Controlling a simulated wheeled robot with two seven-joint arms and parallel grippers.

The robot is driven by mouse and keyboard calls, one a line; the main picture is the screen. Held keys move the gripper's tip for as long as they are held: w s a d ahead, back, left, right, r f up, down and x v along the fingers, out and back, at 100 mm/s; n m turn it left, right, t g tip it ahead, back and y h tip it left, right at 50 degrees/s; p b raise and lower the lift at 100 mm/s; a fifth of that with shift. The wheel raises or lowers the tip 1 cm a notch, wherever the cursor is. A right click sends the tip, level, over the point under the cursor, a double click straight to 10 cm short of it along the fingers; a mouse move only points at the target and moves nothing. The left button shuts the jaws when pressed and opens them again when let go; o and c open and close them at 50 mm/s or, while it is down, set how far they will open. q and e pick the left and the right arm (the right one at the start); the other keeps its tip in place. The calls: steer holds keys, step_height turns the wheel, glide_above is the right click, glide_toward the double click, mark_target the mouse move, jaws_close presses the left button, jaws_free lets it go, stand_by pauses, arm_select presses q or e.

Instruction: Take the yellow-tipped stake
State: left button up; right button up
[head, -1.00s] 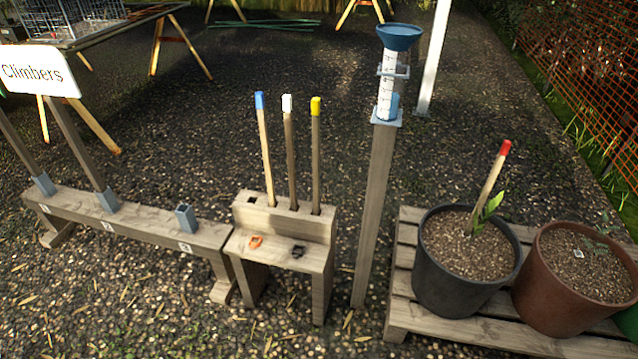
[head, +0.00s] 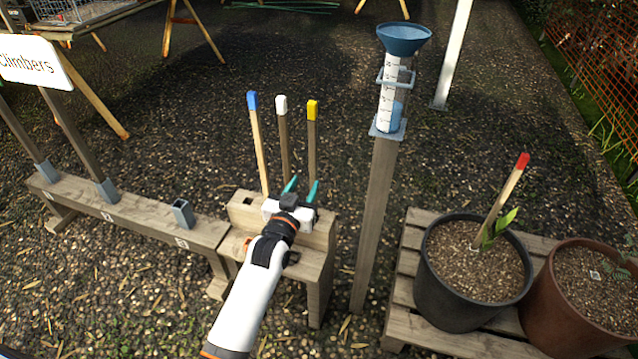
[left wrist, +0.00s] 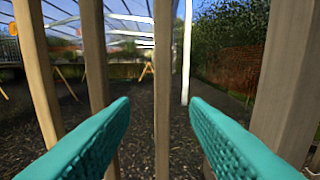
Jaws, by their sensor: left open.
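The yellow-tipped stake (head: 313,140) stands upright at the right end of a row of three in a wooden stand (head: 318,262). A white-tipped stake (head: 282,135) and a blue-tipped stake (head: 257,140) stand to its left. My left gripper (head: 302,187), with teal fingers, is open at the stand, in front of the lower part of the yellow-tipped stake. In the left wrist view, one stake (left wrist: 163,90), by its place the yellow-tipped one, shows in the gap between the open fingers (left wrist: 160,108). Its tip is out of that view. The frames do not show any contact.
A rain gauge (head: 391,95) on a wooden post (head: 374,225) stands close to the right. A pallet (head: 400,325) holds a black pot (head: 447,300) with a red-tipped stake (head: 503,195) and a brown pot (head: 545,310). A low beam with sockets (head: 135,222) lies left.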

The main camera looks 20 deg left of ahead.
mark_target(312, 171)
arm_select(q)
steer(key=w, duration=0.3)
steer(key=shift+w+d+f, duration=0.1)
steer(key=shift+w, duration=0.1)
steer(key=shift+w+d+r+b, duration=0.15)
steer(key=shift+w+b, duration=0.35)
steer(key=shift+w, duration=0.85)
steer(key=shift+w+d+r+b, duration=0.15)
steer(key=shift+w+b, duration=0.35)
steer(key=shift+w, duration=0.8)
steer(key=shift+a+r, duration=0.1)
arm_select(e)
steer(key=v, duration=0.6)
steer(key=shift+r, duration=0.3)
arm_select(q)
steer(key=shift+c, duration=0.2)
arm_select(e)
steer(key=shift+d, duration=0.1)
arm_select(q)
jaws_close()
